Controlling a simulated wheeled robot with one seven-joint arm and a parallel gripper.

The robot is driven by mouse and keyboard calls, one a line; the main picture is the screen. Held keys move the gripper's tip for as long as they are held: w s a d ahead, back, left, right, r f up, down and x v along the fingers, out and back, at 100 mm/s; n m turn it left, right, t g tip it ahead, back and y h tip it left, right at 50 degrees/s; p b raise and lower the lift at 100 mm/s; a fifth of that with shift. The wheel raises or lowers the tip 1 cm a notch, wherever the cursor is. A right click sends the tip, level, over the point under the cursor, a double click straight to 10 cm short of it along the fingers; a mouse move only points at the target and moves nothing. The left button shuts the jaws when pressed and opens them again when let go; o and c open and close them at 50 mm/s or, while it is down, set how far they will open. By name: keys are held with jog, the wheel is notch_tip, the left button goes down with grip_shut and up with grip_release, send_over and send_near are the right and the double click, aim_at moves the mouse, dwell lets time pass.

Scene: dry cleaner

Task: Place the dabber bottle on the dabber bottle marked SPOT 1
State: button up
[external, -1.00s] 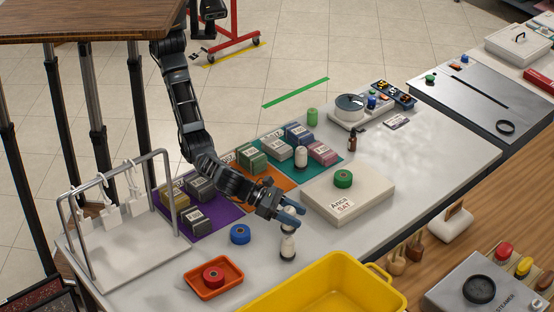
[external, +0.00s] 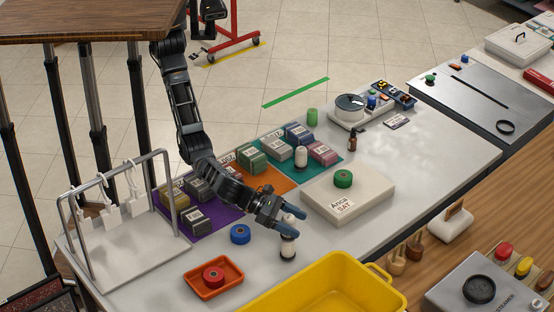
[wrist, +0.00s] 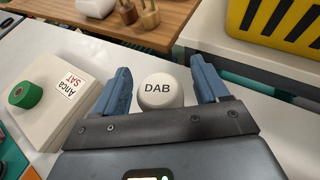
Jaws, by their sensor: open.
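A white dabber bottle (external: 288,249) stands upright on the grey counter, below my gripper in the external view. More white (external: 289,217) shows between the fingers above it; whether this is a second bottle stacked on it is hard to tell. In the wrist view, a round white top marked DAB (wrist: 160,91) lies between my blue fingertips, with gaps on both sides. My gripper (wrist: 163,84) is open around it. Another white bottle (external: 301,157) stands on the teal mat. No SPOT 1 marking is readable.
A yellow tub (external: 325,285) is close in front. A beige case (external: 365,196) with a green-topped roll (external: 343,179) lies to the right. A blue roll (external: 240,234) and an orange tray (external: 213,278) with a red roll are on the left.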

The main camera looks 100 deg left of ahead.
jog(key=shift+r, duration=0.15)
jog(key=p+v, duration=0.1)
jog(key=v, duration=1.1)
